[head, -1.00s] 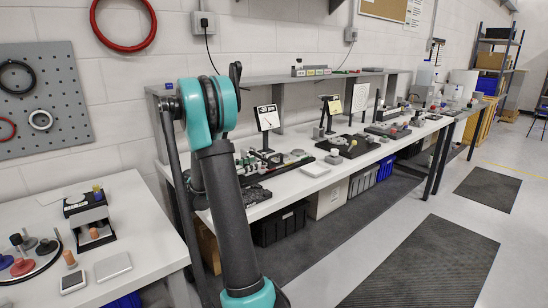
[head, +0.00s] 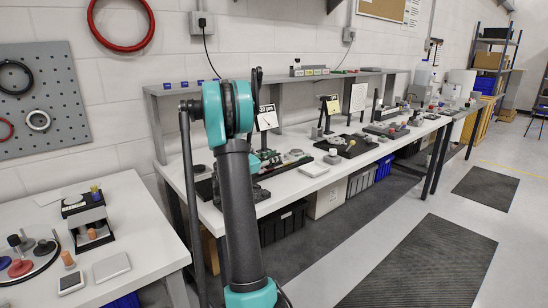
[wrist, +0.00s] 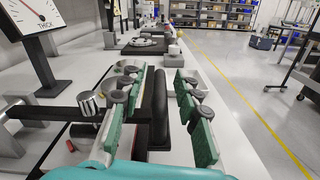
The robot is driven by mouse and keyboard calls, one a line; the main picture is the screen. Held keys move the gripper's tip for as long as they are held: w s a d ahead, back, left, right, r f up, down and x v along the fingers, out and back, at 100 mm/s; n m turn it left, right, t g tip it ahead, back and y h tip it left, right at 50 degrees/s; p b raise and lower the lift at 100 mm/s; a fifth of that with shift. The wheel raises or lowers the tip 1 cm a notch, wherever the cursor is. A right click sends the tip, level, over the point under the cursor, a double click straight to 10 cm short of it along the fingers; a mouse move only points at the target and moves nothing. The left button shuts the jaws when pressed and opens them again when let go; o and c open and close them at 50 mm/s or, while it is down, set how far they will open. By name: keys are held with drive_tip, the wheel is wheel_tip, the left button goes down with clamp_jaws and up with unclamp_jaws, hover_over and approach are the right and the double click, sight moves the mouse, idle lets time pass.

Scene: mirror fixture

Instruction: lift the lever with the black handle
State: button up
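In the wrist view a long black rounded handle (wrist: 160,115) lies between the two green-padded fingers of my gripper (wrist: 161,75). The fingers are apart, with a visible gap on the right side of the handle; on the left the pad is close to a black upright part beside the handle, and contact cannot be told. In the head view my arm covers most of the gripper and the handle, so neither shows clearly there.
In the wrist view a metal knob (wrist: 88,103) and a dial gauge on a stand (wrist: 40,22) are to the left. Other fixtures (wrist: 143,45) stand farther along the white bench (head: 290,185). Open floor (head: 420,265) lies to the right of the bench.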

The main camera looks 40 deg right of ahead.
clamp_jaws()
idle(0.4)
